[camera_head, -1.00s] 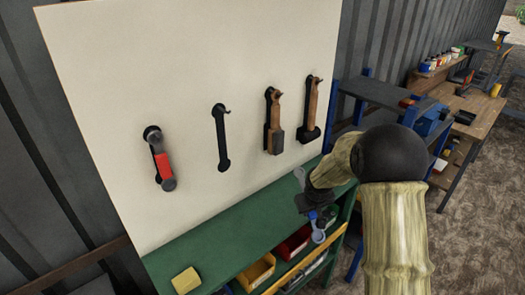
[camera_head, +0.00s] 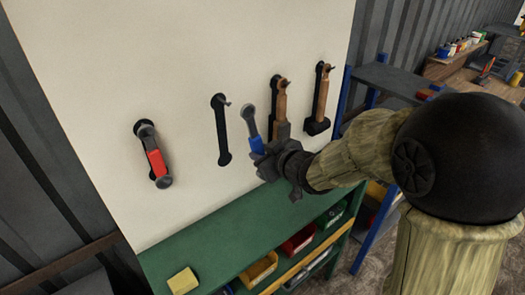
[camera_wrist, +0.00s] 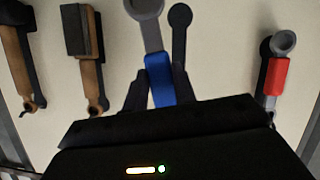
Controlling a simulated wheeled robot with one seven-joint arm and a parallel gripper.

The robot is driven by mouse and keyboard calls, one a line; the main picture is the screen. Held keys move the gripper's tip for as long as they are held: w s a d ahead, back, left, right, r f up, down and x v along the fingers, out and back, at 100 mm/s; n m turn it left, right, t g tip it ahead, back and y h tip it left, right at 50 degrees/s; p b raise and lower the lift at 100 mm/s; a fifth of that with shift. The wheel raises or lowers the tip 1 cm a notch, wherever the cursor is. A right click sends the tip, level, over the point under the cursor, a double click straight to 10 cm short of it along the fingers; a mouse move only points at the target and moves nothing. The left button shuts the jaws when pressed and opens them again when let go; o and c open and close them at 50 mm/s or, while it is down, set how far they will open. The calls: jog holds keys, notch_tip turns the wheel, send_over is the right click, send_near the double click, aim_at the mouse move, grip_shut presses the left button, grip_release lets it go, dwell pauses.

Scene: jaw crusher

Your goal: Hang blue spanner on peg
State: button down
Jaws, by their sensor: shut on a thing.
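The blue spanner (camera_head: 252,128) has a grey ring end and a blue grip. My gripper (camera_head: 263,153) is shut on its blue grip and holds it nearly upright, ring end up, in front of the board. The empty peg (camera_head: 227,103) sticks out at the top of the black outline (camera_head: 222,135), to the left of the spanner. The spanner's lower end is hidden by my gripper.
A red spanner (camera_head: 155,160) hangs at the left of the pale board (camera_head: 130,60). Two wooden-handled hammers (camera_head: 280,105) (camera_head: 320,100) hang at the right, close to my gripper. A green shelf (camera_head: 215,235) with bins and a yellow block (camera_head: 183,281) lies below.

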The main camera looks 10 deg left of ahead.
jog(key=shift+s+r, duration=0.1)
jog(key=shift+s, duration=0.1)
jog(key=shift+a+r+x, duration=0.15)
jog(key=shift+r+x, duration=0.15)
jog(key=shift+x, duration=1.4)
jog(key=shift+a+r+x, duration=0.2)
jog(key=shift+r+x, duration=0.1)
jog(key=shift+x, duration=1.4)
jog(key=shift+a+r+x, duration=0.15)
jog(key=shift+r+x, duration=0.2)
jog(key=shift+x, duration=1.4)
jog(key=c, duration=1.1)
grip_release()
jog(key=shift+o, duration=0.2)
